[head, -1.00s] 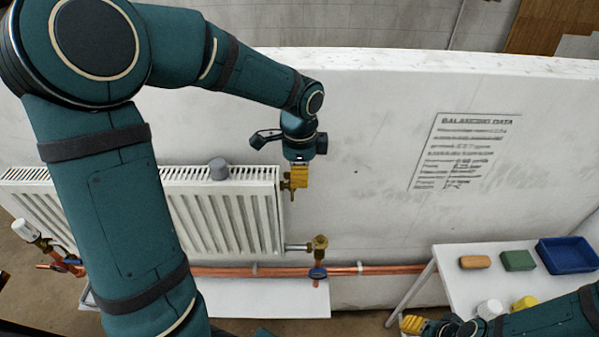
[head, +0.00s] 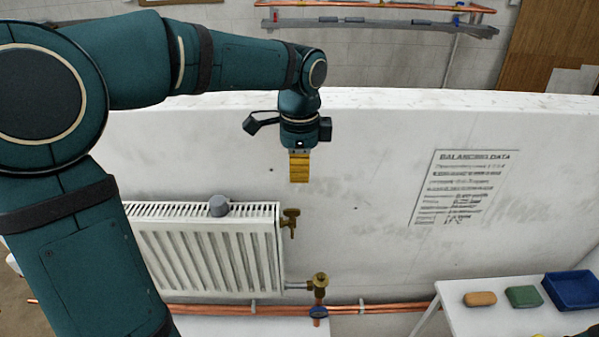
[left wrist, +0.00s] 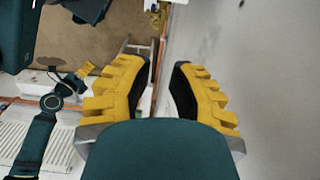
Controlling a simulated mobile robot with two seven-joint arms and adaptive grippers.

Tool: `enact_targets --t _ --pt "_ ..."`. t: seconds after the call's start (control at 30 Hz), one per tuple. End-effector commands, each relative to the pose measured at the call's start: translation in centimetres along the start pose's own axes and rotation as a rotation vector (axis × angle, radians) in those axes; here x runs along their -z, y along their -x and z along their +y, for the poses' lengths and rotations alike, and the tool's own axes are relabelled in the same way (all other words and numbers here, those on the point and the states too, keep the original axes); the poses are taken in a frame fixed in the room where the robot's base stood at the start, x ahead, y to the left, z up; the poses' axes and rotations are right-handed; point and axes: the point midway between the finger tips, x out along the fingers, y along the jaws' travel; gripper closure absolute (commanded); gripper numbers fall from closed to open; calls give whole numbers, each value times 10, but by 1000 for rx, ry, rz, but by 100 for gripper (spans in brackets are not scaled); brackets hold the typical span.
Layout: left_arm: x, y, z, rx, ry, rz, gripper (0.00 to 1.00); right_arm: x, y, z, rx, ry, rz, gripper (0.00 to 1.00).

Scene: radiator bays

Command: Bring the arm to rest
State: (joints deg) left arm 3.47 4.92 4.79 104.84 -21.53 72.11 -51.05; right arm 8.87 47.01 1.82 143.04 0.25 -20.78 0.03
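My left gripper (head: 299,180) hangs fingers down in front of the white wall, above and clear of the brass valve (head: 290,222) at the radiator's upper right corner. In the left wrist view its two yellow fingers (left wrist: 166,68) stand apart with nothing between them. My left arm (head: 245,65) reaches across from the left, bent at the elbow.
The white radiator (head: 205,250) carries a grey knob (head: 219,205) on top. A lower brass valve (head: 319,282) joins copper pipes (head: 375,309). A white table (head: 470,319) at lower right holds an orange block (head: 480,299), a green block (head: 523,296) and a blue tray (head: 572,291).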

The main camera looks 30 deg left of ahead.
Motion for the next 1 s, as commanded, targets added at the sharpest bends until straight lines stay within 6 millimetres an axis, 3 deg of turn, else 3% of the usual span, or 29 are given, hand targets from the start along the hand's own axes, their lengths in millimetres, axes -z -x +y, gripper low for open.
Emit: enact_targets --t 0.37,0.47,0.57,0.77,1.0 --pt "0 -1 0 -1 1 0 80 0 0 0 0 0 0 53" --pt "6 -14 0 -9 11 9 80 0 -2 1 0 0 0 53" --pt "22 -50 0 -25 49 41 80 -2 -9 3 -1 1 -2 53" --pt "71 -174 16 -91 232 154 80 -5 -29 10 -3 2 -5 53" --pt "108 -322 70 -195 589 267 80 -11 -54 19 -7 3 -11 53"
